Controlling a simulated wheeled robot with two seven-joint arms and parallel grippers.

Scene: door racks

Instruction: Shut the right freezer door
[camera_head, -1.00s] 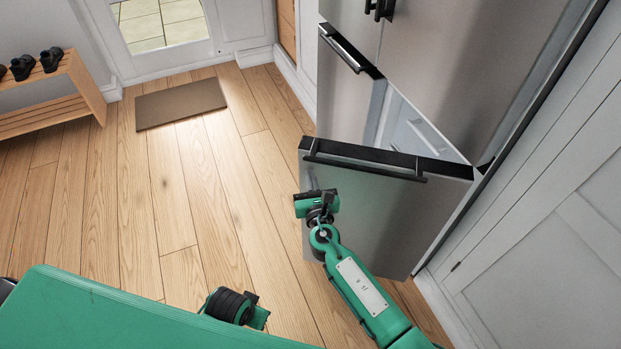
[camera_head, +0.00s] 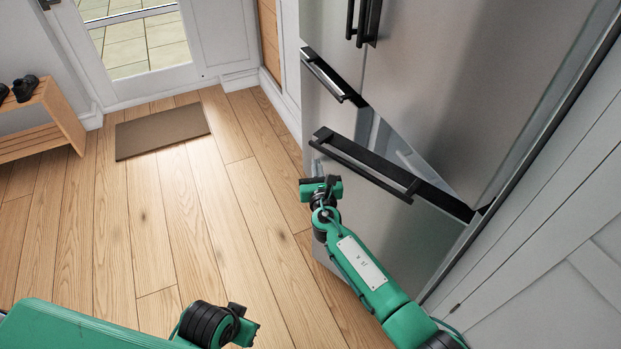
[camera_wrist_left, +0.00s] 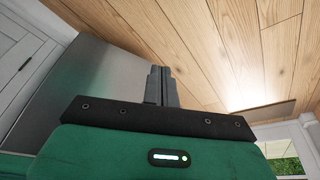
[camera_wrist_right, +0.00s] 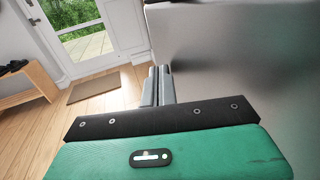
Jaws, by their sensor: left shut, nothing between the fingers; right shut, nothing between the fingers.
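The right freezer door (camera_head: 390,225) is a steel lower door with a black top edge and a long black bar handle (camera_head: 365,165). It stands partly open, with a wedge-shaped gap to the pale interior behind its top edge. My right gripper (camera_wrist_right: 158,72) is shut and empty. In the head view its green hand (camera_head: 320,190) is at the front of the door, near the free left edge; contact cannot be told. In the right wrist view the door's grey face (camera_wrist_right: 245,65) fills the right side. My left gripper (camera_wrist_left: 160,72) is shut and empty, over the floor beside a steel panel (camera_wrist_left: 90,85).
The left freezer door (camera_head: 325,80) has its own black handle and sits beyond the right one. Tall fridge doors (camera_head: 440,80) rise above. A white panelled wall (camera_head: 570,240) is at right. A doormat (camera_head: 160,130) and shoe bench (camera_head: 45,120) are at left; wood floor between is clear.

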